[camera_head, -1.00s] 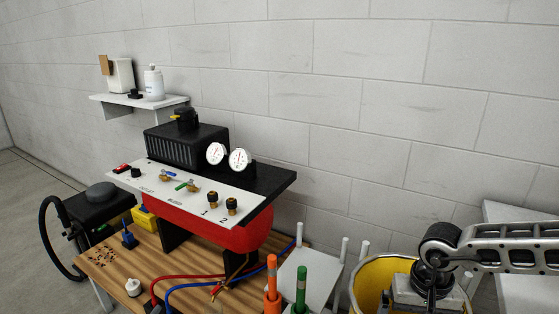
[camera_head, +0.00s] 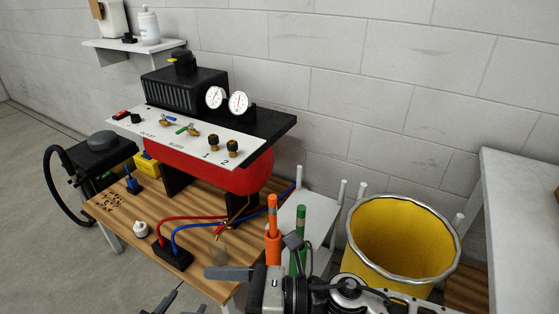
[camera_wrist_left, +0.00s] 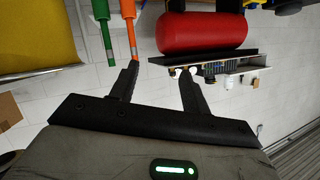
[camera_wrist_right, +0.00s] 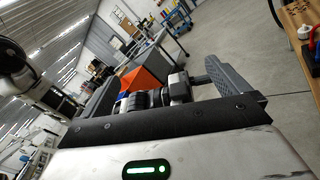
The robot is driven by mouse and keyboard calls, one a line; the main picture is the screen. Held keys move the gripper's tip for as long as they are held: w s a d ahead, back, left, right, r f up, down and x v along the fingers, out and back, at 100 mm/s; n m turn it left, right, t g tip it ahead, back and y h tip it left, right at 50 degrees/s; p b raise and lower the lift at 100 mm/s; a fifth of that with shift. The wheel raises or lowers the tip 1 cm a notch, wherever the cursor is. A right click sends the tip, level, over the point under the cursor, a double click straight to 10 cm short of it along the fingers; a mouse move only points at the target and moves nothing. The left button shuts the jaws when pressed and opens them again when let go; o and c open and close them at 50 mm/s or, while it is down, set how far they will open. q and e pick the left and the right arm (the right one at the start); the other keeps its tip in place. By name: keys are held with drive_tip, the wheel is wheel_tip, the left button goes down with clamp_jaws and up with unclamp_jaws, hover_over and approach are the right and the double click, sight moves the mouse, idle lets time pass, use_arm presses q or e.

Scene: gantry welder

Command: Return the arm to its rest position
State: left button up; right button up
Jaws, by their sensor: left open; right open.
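My left gripper (camera_head: 166,302) shows only its dark fingertips at the bottom edge, in front of the bench. In the left wrist view, which is upside down, its fingers (camera_wrist_left: 157,75) are apart with nothing between them. They face the red tank and the orange and green handles. My right arm (camera_head: 345,292) lies low across the bottom right. One grey finger of my right gripper (camera_head: 228,273) points left near the bench's front edge. In the right wrist view its fingers (camera_wrist_right: 160,80) are spread and hold nothing; the open room lies beyond.
The wooden bench (camera_head: 125,215) carries a red tank (camera_head: 215,165) with a panel and gauges, hoses and a black block (camera_head: 171,254). An orange handle (camera_head: 272,220) and a green handle (camera_head: 300,228) stand near my right arm. A yellow bin (camera_head: 385,235) and white table (camera_head: 520,220) are right.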

drive_tip(key=w+d+f+m+t+h, duration=0.25)
drive_tip(key=m+t, duration=0.25)
drive_tip(key=m, duration=0.5)
drive_tip(key=w+d+f+m+t+h, duration=0.1)
drive_tip(key=w+d+m+t+h, duration=0.2)
drive_tip(key=m, duration=0.7)
drive_tip(key=w+d+f+m+t+h, duration=0.1)
drive_tip(key=d+f+m+t+h, duration=0.1)
drive_tip(key=d+m+t, duration=0.6)
use_arm(q)
drive_tip(key=s+d+f+n+g, duration=0.3)
drive_tip(key=s+f, duration=0.3)
drive_tip(key=s, duration=0.1)
drive_tip(key=shift+s+d+f+g+h, duration=0.2)
drive_tip(key=shift+s+f+g+h, duration=0.05)
drive_tip(key=shift+s+g+h, duration=0.05)
use_arm(e)
drive_tip(key=s+d+f+m+g+h, duration=0.3)
drive_tip(key=s+d+f+m+h, duration=0.1)
drive_tip(key=f+m, duration=0.3)
drive_tip(key=s+d+f+m+g+h, duration=0.3)
drive_tip(key=s+d+f+m, duration=0.2)
drive_tip(key=m, duration=0.5)
wheel_tip(320, 180, down, 3)
drive_tip(key=shift+s+d+r+h, duration=0.1)
drive_tip(key=shift+s+d+h, duration=0.3)
drive_tip(key=shift+d, duration=0.6)
